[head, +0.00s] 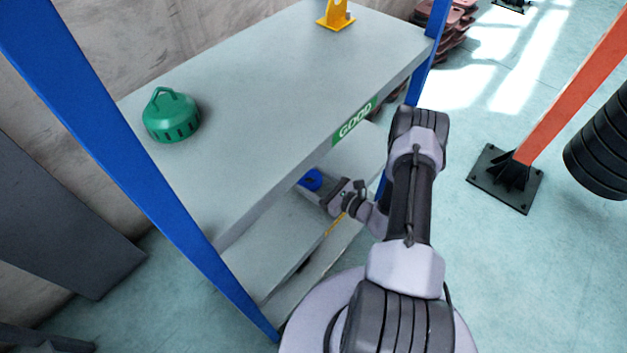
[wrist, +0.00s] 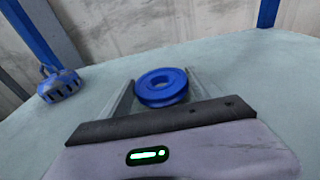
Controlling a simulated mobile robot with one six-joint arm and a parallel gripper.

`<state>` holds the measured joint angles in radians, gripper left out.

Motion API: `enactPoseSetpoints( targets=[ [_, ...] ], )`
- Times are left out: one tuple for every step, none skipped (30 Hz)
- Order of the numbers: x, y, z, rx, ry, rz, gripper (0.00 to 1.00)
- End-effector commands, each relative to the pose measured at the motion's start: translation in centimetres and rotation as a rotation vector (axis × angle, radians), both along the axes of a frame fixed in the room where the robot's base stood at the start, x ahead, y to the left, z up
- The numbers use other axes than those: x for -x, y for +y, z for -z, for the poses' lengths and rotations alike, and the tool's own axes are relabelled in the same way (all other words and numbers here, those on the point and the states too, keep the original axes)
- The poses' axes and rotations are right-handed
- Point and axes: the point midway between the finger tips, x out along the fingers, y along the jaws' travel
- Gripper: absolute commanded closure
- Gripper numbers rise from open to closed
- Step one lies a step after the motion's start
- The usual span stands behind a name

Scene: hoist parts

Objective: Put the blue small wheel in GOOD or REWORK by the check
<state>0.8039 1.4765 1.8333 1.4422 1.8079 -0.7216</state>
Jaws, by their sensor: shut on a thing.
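The blue small wheel (head: 312,180) is partly hidden in the head view, below the top shelf's edge. In the wrist view the wheel (wrist: 162,86) is a grooved disc with a centre hole, lying between the two fingers. My gripper (head: 326,189) is shut on it, reaching into the rack over the shelf below the top one. In the wrist view a pale shelf surface lies beneath the wheel; I cannot tell whether the wheel touches it. A green GOOD label (head: 355,121) is on the top shelf's front edge. A yellow label (head: 336,223) on a lower edge is mostly hidden and unreadable.
A green slotted part (head: 171,116) and a yellow bracket (head: 335,16) stand on the top shelf (head: 265,75). A blue slotted part (wrist: 59,85) sits at left in the wrist view. Blue rack posts (head: 120,160) bound the shelves. An orange post (head: 570,90) stands at right.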

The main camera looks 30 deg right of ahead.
Motion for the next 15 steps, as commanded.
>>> enactPoseSetpoints(
  targets=[
    [0.26, 0.21, 0.62, 0.001, 0.009, -0.002, 0.26],
    [0.28, 0.23, 0.66, 0.001, 0.010, -0.002, 0.20],
    [0.29, 0.24, 0.70, 0.001, 0.010, -0.002, 0.12],
    [0.31, 0.25, 0.74, 0.001, 0.011, -0.003, 0.06],
    [0.32, 0.26, 0.77, 0.001, 0.012, -0.002, 0.06],
    [0.34, 0.28, 0.81, 0.001, 0.012, -0.002, 0.06],
    [0.35, 0.28, 0.84, 0.001, 0.012, -0.002, 0.06],
    [0.36, 0.29, 0.87, 0.001, 0.013, -0.002, 0.06],
    [0.38, 0.31, 0.90, 0.001, 0.013, -0.002, 0.06],
    [0.39, 0.30, 0.90, 0.000, 0.014, -0.002, 0.06],
    [0.39, 0.30, 0.91, 0.000, 0.014, -0.002, 0.06],
    [0.39, 0.30, 0.92, 0.000, 0.014, -0.001, 0.06],
    [0.39, 0.29, 0.88, 0.000, 0.014, -0.001, 0.06],
    [0.39, 0.29, 0.78, 0.000, 0.014, -0.001, 0.06],
    [0.40, 0.29, 0.51, 0.000, 0.014, -0.001, 0.06]
  ],
)
